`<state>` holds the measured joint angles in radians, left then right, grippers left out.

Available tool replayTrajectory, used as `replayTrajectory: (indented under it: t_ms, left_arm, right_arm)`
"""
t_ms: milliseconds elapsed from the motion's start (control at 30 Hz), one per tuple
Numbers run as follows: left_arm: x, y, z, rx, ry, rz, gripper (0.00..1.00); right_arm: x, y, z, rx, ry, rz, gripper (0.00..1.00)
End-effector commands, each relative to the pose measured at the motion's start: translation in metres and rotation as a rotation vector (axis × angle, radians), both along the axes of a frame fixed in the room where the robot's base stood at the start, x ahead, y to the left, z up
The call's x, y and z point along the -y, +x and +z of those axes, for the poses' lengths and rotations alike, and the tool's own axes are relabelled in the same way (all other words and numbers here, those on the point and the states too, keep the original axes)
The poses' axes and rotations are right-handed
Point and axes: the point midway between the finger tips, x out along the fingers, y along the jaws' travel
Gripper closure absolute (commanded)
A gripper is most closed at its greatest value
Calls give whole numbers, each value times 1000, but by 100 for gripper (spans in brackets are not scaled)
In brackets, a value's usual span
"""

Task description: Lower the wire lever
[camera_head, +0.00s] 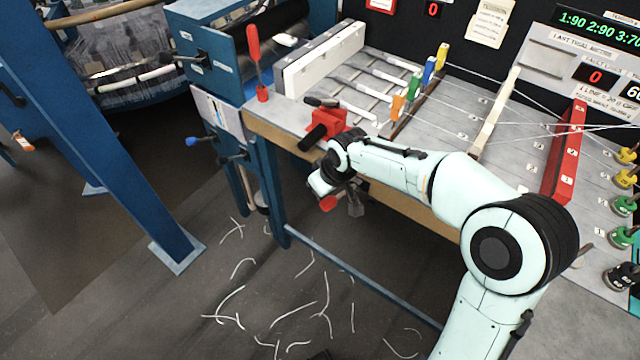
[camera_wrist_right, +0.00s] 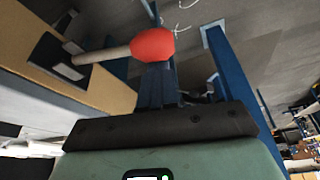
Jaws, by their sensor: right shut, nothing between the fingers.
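A lever with a red oval knob (camera_wrist_right: 153,44) on a pale rod (camera_wrist_right: 103,55) sticks out from the table's side in the right wrist view. Its rod runs to a dark bracket with a white plate (camera_wrist_right: 62,60). In the head view the red knob (camera_head: 328,203) shows just below the table's front edge, with the rod hidden behind my arm. My right gripper (camera_head: 355,205) is shut and empty close beside the knob. In the wrist view its dark fingers (camera_wrist_right: 157,82) overlap the knob's lower edge; I cannot tell whether they touch. My left gripper is not in view.
A red clamp block (camera_head: 327,122) with a black handle sits on the table edge above. A blue floor bar (camera_head: 360,276) runs below the table. Wire scraps lie on the open floor.

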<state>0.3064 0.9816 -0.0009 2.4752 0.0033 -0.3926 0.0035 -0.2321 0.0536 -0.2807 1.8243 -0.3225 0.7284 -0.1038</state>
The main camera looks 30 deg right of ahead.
Motion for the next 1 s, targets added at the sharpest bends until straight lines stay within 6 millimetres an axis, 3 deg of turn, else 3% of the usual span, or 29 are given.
replayTrajectory:
  t_ms: [700,1000]
  left_arm:
    - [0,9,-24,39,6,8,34]
    - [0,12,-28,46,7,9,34]
  right_arm:
    - [15,-59,-2,-3,0,632,100]
    - [22,-70,-1,-2,0,689,100]
